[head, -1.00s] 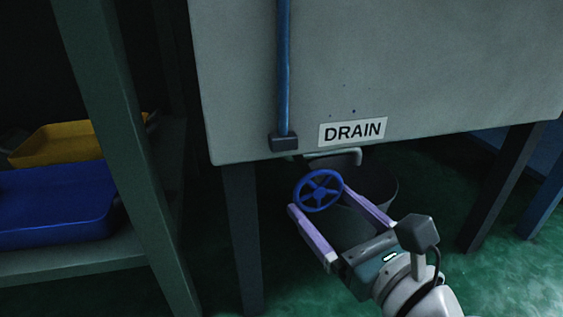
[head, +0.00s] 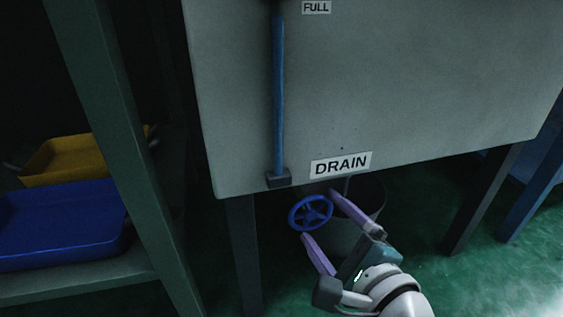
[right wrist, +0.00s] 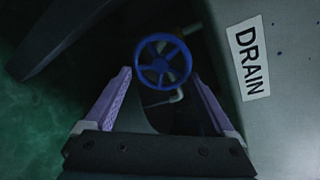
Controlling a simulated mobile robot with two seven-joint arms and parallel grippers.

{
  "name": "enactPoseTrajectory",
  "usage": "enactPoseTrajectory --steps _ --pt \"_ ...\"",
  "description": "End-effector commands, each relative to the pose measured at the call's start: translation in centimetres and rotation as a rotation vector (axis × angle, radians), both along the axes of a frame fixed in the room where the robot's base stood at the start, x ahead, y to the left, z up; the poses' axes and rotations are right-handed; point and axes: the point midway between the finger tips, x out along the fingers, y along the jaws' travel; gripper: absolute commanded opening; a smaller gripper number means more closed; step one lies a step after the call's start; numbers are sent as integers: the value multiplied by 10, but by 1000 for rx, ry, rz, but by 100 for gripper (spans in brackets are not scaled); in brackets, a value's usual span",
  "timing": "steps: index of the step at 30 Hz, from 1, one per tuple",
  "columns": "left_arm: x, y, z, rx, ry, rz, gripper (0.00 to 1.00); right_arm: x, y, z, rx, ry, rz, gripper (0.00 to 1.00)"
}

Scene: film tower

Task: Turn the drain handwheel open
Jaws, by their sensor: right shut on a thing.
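The blue spoked drain handwheel (head: 311,212) sits under the tank's lower edge, just below the white DRAIN label (head: 341,165). It also shows in the right wrist view (right wrist: 162,62), between the fingertips. My right gripper (head: 318,214) comes in from the lower right, its two purple fingers on opposite sides of the wheel, shut on its rim. In the right wrist view its fingers (right wrist: 160,72) flank the wheel at left and right. The valve pipe behind the wheel is mostly hidden. My left gripper is not in view.
The grey tank (head: 400,90) hangs over the wheel on dark legs (head: 482,200). A bucket (head: 370,195) stands behind the gripper. A green shelf (head: 120,160) at left holds a blue tray (head: 60,222) and a yellow tray (head: 62,158). Green floor (head: 440,275) is clear at lower right.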

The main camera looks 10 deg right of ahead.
Motion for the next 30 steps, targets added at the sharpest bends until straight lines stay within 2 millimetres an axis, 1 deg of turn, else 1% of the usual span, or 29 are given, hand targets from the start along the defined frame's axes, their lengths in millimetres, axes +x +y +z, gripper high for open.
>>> enactPoseTrajectory --steps 1,12,21,30 --pt "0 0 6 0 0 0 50 0 0 4 -43 -2 -1 34" --pt "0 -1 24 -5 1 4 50 0 1 8 -392 -14 1 34" --pt "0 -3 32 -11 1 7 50 0 2 11 -679 -24 1 34" --pt "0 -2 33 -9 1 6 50 0 4 13 -954 -33 1 34"
